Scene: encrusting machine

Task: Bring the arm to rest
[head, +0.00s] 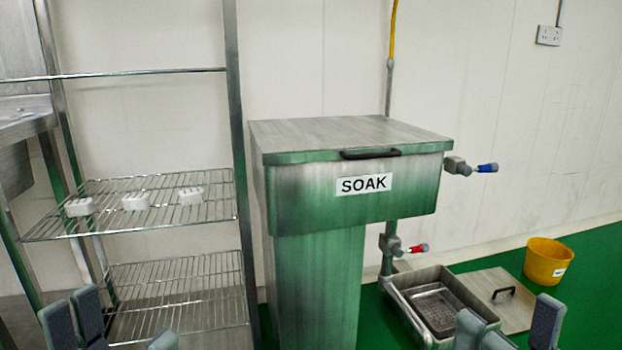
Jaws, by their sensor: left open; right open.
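My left gripper (73,320) shows at the bottom left edge, in front of the wire rack. Its dark grey fingers stand apart with nothing between them. My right gripper (507,328) shows at the bottom right, in front of the open metal bin. Its fingers are also apart and empty. The rest of both arms is mostly out of view below.
A steel tank (352,218) marked SOAK stands in the middle, lid closed. A wire rack (165,225) at left holds white pieces. A metal bin (405,310), a lid (485,285) and a yellow bucket (547,262) stand on the green floor at right.

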